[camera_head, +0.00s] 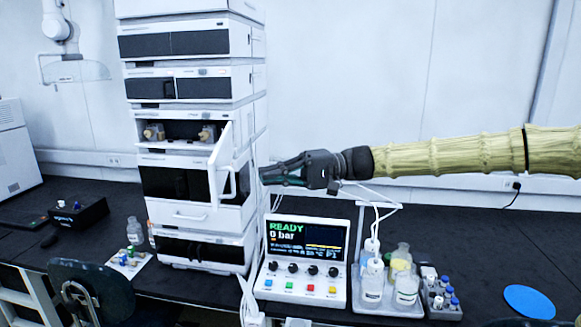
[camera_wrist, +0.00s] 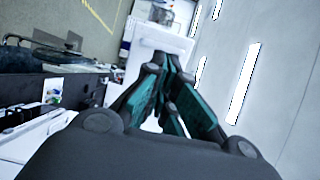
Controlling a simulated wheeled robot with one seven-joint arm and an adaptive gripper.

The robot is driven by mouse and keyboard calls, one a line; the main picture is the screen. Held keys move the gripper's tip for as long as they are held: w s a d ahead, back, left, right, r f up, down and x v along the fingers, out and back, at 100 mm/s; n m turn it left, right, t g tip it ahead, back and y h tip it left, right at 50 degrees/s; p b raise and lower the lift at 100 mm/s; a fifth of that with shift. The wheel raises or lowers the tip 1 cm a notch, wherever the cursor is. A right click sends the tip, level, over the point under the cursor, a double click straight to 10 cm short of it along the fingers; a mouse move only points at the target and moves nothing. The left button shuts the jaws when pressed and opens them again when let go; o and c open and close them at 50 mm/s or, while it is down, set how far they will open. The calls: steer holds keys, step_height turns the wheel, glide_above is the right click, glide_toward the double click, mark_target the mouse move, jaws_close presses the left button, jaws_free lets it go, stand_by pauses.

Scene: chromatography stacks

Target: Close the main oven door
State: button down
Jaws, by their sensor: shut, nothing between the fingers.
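The oven door (camera_head: 222,158) is a white panel with a loop handle, standing swung out at the right side of the chromatography stack (camera_head: 188,40). Behind it, an open bay (camera_head: 180,131) shows two tan-and-metal fittings. My gripper (camera_head: 264,178) is shut and empty, just right of the door, with its fingertips pointing left toward the panel and handle. Whether they touch is not clear. In the wrist view, the shut fingers (camera_wrist: 158,62) point at a white panel that looks like the door (camera_wrist: 165,38).
A control box reading READY (camera_head: 306,262) stands below my gripper. A tray of bottles (camera_head: 357,303) and a vial rack (camera_head: 440,298) are to its right. A blue disc (camera_head: 529,302) lies on the dark bench. A chair (camera_head: 90,285) is at the front left.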

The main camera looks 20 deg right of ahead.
steer(key=shift+w+a+p, duration=0.2)
steer(key=shift+a+p, duration=0.3)
steer(key=shift+a, duration=0.75)
steer(key=shift+w+a+p, duration=0.15)
steer(key=shift+a+p, duration=0.3)
steer(key=shift+a, duration=0.8)
steer(key=shift+a+f, duration=0.15)
